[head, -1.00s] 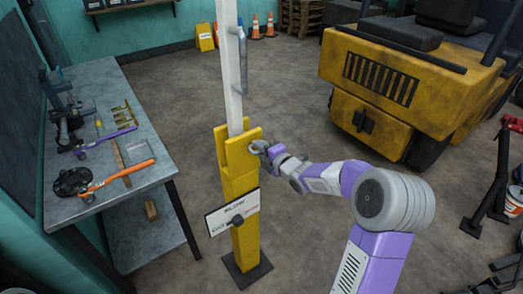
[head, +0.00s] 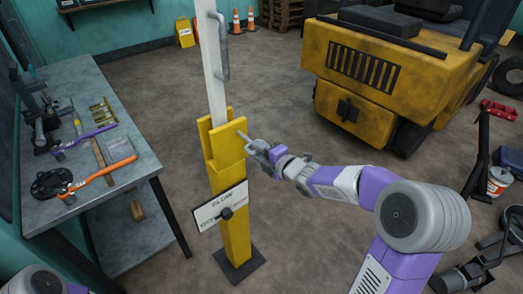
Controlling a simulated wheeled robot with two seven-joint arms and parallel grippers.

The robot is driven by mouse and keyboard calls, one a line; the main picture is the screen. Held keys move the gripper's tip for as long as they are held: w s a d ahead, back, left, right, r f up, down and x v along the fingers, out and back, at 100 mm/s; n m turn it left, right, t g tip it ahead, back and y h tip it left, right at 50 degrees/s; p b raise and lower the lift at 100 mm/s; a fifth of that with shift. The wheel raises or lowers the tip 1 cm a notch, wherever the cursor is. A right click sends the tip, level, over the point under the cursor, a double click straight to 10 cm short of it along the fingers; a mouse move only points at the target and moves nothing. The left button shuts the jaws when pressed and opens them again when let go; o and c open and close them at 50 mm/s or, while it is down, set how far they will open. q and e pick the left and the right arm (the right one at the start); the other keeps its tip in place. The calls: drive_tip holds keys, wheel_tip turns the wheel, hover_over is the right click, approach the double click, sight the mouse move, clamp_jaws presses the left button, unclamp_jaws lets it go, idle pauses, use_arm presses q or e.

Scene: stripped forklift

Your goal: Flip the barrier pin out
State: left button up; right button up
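The yellow barrier post (head: 233,220) stands upright in the middle of the head view, with the white barrier arm (head: 212,70) raised in its slotted top. A thin grey rod, which looks like the barrier pin (head: 246,138), sticks out from the right side of the post top towards my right gripper. My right gripper (head: 264,150) is just right of the post top, its fingertips at the rod's outer end. The fingers are too small to tell whether they are closed on it. My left gripper is out of view; only part of my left arm shows at the bottom left.
A grey workbench (head: 135,165) with tools stands at left. A yellow forklift (head: 395,75) stands at the back right. The floor between post and forklift is clear.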

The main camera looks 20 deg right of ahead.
drive_tip(key=shift+r, duration=0.2)
drive_tip(key=p+v, duration=0.1)
drive_tip(key=v, duration=0.6)
drive_tip(key=shift+s+p, duration=0.25)
drive_tip(key=shift+p, duration=0.1)
drive_tip(key=s+a+f+m+g+p, duration=0.1)
drive_tip(key=a+f+m+g, duration=0.25)
drive_tip(key=f+m, duration=0.45)
drive_tip(key=s+a+f+m+g, duration=0.15)
drive_tip(key=a+f+m, duration=0.25)
drive_tip(key=f, duration=0.8)
drive_tip(key=s+a+f+m+g, duration=0.4)
drive_tip(key=s+a+f+m, duration=0.1)
drive_tip(key=s+f, duration=0.3)
drive_tip(key=s+a+f+m+g+p, duration=0.1)
drive_tip(key=s+a+f+m+g, duration=0.4)
drive_tip(key=s+f, duration=0.4)
drive_tip(key=shift+s+a+m+g+p, duration=0.3)
drive_tip(key=shift+s+a+m, duration=0.45)
drive_tip(key=shift+s, duration=0.35)
